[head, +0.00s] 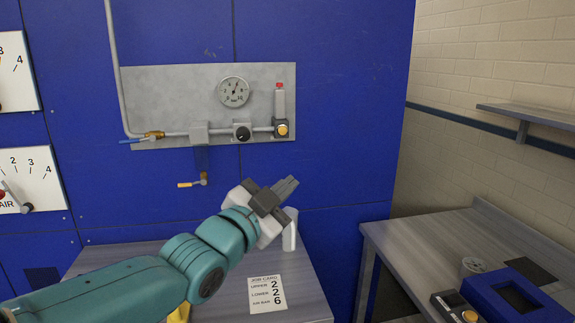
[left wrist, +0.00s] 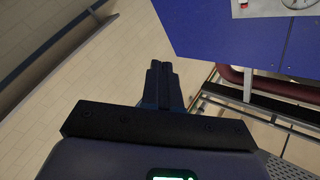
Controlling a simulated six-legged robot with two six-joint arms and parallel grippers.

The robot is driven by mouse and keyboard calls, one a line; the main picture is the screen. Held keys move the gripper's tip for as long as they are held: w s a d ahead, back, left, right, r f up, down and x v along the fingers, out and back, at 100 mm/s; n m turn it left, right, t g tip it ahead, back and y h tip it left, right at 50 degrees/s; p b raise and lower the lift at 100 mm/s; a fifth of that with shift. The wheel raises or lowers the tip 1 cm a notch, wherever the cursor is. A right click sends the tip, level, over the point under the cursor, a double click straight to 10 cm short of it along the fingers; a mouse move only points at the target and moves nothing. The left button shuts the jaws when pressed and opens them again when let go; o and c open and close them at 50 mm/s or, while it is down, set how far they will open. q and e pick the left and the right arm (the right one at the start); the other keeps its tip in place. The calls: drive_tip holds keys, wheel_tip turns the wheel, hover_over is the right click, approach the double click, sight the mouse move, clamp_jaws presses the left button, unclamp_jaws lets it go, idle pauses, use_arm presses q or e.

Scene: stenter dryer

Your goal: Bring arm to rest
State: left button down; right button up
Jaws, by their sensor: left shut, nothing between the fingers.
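My left arm comes in from the lower left in the head view. Its gripper (head: 285,187) is in the air above the grey bench, in front of the blue panel wall, pointing up and to the right. The fingers are shut with nothing between them. In the left wrist view the closed fingertips (left wrist: 160,68) lie together, with only floor and wall beyond them. A white cylindrical object (head: 290,230) shows partly behind the gripper in the head view. My right gripper is not in either view.
A job card (head: 266,293) lies on the near bench (head: 305,285). At right, another bench (head: 420,240) holds a blue box (head: 510,300). A shelf (head: 530,114) juts from the brick wall.

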use_arm(q)
drive_tip(key=s+a+f+n+g+y, duration=0.1)
drive_tip(key=a+f+n+g+y, duration=0.15)
drive_tip(key=f, duration=0.95)
drive_tip(key=a+f+n+g+y, duration=0.1)
drive_tip(key=f+n+g, duration=0.15)
drive_tip(key=f, duration=1.05)
drive_tip(key=s+a+f+n+g+y, duration=0.1)
drive_tip(key=a+f+n+y, duration=0.15)
drive_tip(key=f, duration=0.95)
drive_tip(key=s+a+f+n+g, duration=0.2)
drive_tip(key=s+f+g, duration=0.1)
drive_tip(key=s+f, duration=0.45)
drive_tip(key=s+a+f+n+g, duration=0.25)
drive_tip(key=s+f, duration=0.35)
drive_tip(key=f, duration=0.3)
drive_tip(key=s+f+n+g, duration=0.2)
drive_tip(key=s+f, duration=0.1)
drive_tip(key=s, duration=0.4)
drive_tip(key=s+f+n+g+y, duration=0.1)
drive_tip(key=s+f, duration=0.3)
drive_tip(key=s, duration=0.4)
drive_tip(key=shift+s+a+n+g, duration=0.2)
drive_tip(key=shift+a+n+g, duration=0.3)
drive_tip(key=shift+g, duration=0.15)
